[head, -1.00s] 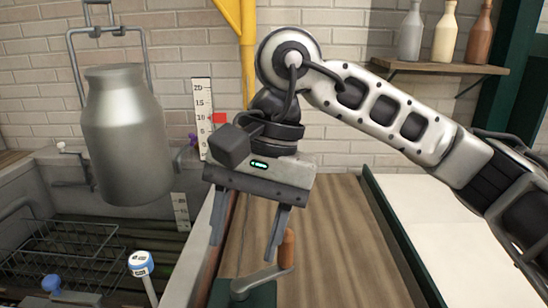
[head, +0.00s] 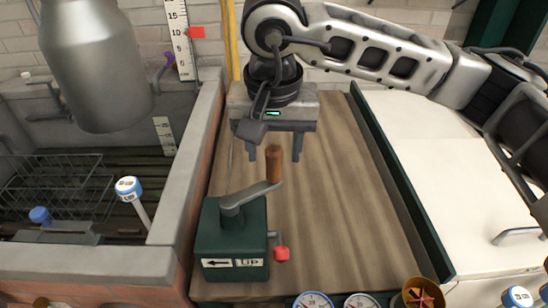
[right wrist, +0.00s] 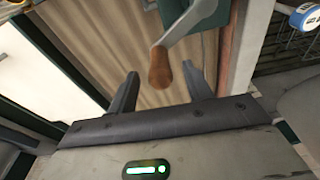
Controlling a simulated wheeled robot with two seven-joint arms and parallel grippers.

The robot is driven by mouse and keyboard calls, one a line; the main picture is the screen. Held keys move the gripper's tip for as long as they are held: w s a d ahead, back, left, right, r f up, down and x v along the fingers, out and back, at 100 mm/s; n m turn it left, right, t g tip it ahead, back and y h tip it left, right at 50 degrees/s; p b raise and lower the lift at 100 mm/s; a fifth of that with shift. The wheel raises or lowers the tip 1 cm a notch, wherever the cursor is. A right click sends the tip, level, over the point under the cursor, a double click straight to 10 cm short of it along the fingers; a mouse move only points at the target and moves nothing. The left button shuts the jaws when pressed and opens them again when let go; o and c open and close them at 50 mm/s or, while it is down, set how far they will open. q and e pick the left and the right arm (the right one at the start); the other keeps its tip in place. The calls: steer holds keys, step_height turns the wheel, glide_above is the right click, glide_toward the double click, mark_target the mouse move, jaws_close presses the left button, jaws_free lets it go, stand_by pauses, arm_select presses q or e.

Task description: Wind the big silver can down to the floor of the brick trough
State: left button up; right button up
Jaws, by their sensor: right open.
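The big silver can (head: 95,65) hangs over the brick trough (head: 195,165) at the left, its bottom above the trough floor. A green winch box (head: 232,238) with an arrow and "UP" label stands on the wooden bench. Its grey crank arm (head: 248,196) ends in an upright brown wooden handle (head: 273,165). My right gripper (head: 273,158) is open, fingers pointing down, just behind the handle in the head view. In the right wrist view the handle (right wrist: 160,68) shows ahead, between the lines of the open fingers (right wrist: 163,85), apparently not touched. My left gripper is not in view.
A red-tipped lever (head: 281,253) sticks out of the winch box's right side. A scale with a red marker (head: 196,32) stands behind the trough. A wire basket (head: 60,185) and a blue-capped gauge (head: 130,190) are at the trough. Dials line the bench's front edge.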

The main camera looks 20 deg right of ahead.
mark_target(274, 164)
steer(key=shift+w+d+f, duration=0.1)
steer(key=shift+w+f, duration=0.05)
steer(key=shift+f, duration=0.9)
steer(key=shift+w+f, duration=0.15)
steer(key=shift+f, duration=0.85)
steer(key=shift+c, duration=0.3)
